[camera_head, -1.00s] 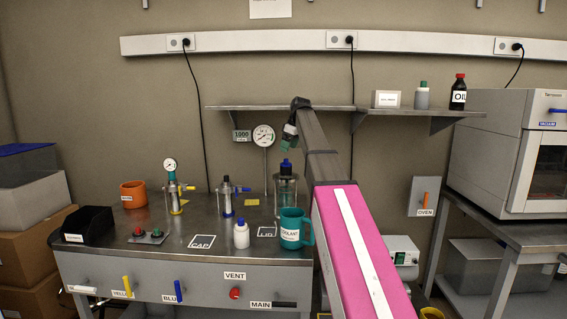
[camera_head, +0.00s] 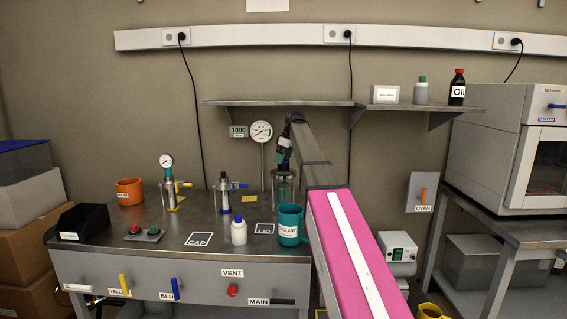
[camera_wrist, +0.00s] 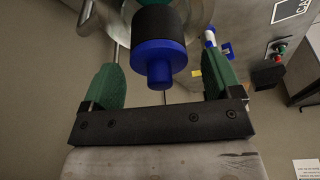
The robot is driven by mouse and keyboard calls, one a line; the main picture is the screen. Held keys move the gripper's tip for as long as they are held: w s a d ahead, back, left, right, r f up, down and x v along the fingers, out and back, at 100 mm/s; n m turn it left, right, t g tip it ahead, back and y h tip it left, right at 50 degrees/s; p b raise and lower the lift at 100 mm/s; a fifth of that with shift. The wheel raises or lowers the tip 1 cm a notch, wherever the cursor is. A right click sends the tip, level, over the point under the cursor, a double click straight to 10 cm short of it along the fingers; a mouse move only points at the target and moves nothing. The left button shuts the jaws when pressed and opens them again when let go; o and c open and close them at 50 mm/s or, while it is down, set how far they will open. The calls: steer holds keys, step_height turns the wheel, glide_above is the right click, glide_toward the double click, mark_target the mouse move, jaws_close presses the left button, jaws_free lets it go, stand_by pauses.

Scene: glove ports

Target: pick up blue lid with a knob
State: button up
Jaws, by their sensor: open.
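The blue lid with a knob (camera_wrist: 158,62) shows in the wrist view, its knob facing the camera, on a black cylindrical part. My gripper (camera_wrist: 160,84) has its two green fingers apart, one on each side of the knob, with gaps on both sides. In the head view my gripper (camera_head: 284,152) is just above the glass jar (camera_head: 283,188) on the steel bench. It hides most of the lid there. Whether the fingertips are level with the knob is hard to tell.
A teal coolant mug (camera_head: 290,226) stands close in front of the jar. A white bottle with a blue cap (camera_head: 239,231) stands to the left. A round gauge (camera_head: 261,132) is behind, and a wall shelf (camera_head: 280,103) runs above.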

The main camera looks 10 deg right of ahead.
steer(key=c, duration=1)
steer(key=shift+o, duration=0.2)
steer(key=shift+r, duration=0.1)
